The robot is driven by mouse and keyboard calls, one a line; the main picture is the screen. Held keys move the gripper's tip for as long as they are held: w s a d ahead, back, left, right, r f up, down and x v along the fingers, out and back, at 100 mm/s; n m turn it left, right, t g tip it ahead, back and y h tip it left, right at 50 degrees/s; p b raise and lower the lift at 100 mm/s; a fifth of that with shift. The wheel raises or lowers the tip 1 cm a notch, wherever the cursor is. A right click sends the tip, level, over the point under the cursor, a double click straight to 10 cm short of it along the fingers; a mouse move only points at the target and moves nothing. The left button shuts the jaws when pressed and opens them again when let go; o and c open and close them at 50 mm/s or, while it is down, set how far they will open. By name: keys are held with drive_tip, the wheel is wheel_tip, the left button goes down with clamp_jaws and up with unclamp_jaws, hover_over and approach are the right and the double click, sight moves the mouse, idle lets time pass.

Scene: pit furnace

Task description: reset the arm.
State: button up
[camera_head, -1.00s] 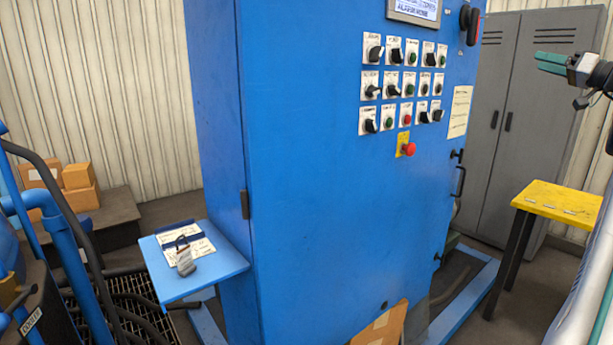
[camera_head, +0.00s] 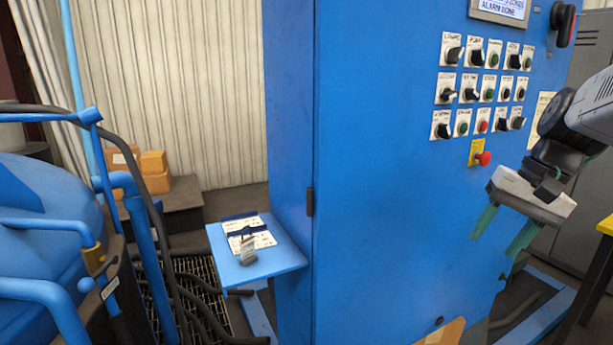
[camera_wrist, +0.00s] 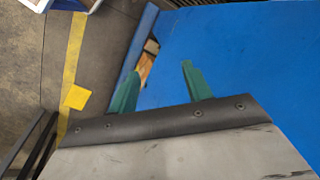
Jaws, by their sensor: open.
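My gripper (camera_head: 503,237) is at the right in the head view, in front of the blue control cabinet (camera_head: 390,190). Its two green fingers are spread apart and point down and to the left, with nothing between them. The wrist view also shows both fingers (camera_wrist: 157,85) apart and empty, with the blue cabinet face (camera_wrist: 240,50) beyond on the right. My arm bends at the right side of the picture and partly covers the cabinet's right side.
A blue side shelf (camera_head: 285,257) holds a padlock (camera_head: 247,250) and papers. Rows of switches and a red emergency button (camera_head: 483,158) are just above my gripper. Blue pipes (camera_head: 140,230) and hoses fill the left.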

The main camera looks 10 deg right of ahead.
drive_tip(key=s+a+f+n+h, duration=0.3)
drive_tip(key=s+a+n, duration=0.3)
drive_tip(key=s+a, duration=0.5)
drive_tip(key=s+f, duration=0.1)
drive_tip(key=s, duration=0.2)
drive_tip(key=shift+a+f, duration=0.15)
drive_tip(key=shift+a, duration=0.15)
idle(1.1)
